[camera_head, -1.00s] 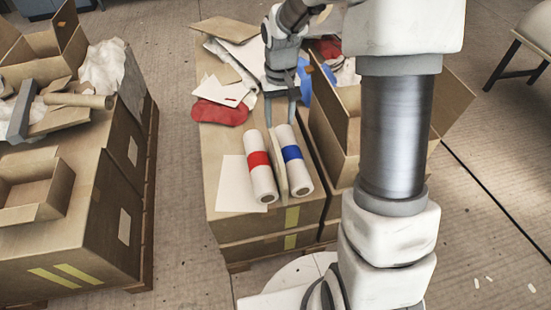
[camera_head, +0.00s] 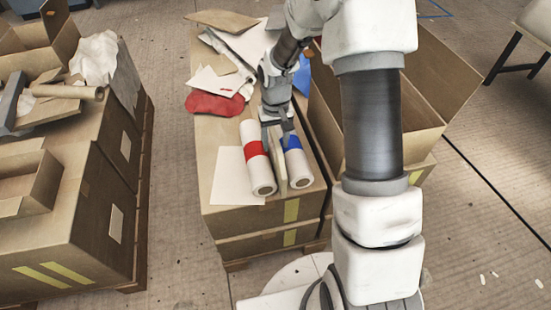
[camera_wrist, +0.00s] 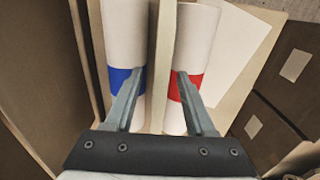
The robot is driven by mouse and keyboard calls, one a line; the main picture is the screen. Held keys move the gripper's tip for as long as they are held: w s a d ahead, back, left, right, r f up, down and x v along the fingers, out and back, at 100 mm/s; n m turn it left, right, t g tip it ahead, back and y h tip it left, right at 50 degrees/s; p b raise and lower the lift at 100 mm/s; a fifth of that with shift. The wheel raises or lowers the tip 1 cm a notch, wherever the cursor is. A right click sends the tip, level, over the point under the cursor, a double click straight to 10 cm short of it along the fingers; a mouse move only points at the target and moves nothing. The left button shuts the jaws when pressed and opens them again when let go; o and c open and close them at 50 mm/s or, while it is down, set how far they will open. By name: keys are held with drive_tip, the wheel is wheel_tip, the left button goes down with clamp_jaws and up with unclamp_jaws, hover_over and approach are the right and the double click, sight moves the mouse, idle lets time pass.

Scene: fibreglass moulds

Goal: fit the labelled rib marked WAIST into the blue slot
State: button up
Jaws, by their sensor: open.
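A thin tan board (camera_head: 280,172) stands on edge between two white rolls on a cardboard box; it also shows in the wrist view (camera_wrist: 162,50). No WAIST label is readable on it. One roll (camera_head: 261,178) has a red band, the other (camera_head: 297,170) a blue band. My gripper (camera_head: 277,128) is over the rolls, open and empty. In the wrist view my gripper (camera_wrist: 160,78) has one finger on each side of the board, apart from it, over the coloured bands. I cannot make out a blue slot; a blue piece (camera_head: 302,75) is partly hidden behind my arm.
A red flat piece (camera_head: 214,104) and loose sheets lie behind the rolls. A pale sheet (camera_head: 236,178) lies left of them. An open carton (camera_head: 420,118) stands close on the right. Boxes (camera_head: 85,205) stand left, across a floor gap.

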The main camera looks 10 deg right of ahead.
wheel_tip(320, 180, down, 2)
drive_tip(key=shift+f, duration=0.25)
drive_tip(key=shift+r, duration=0.1)
clamp_jaws()
idle(1.1)
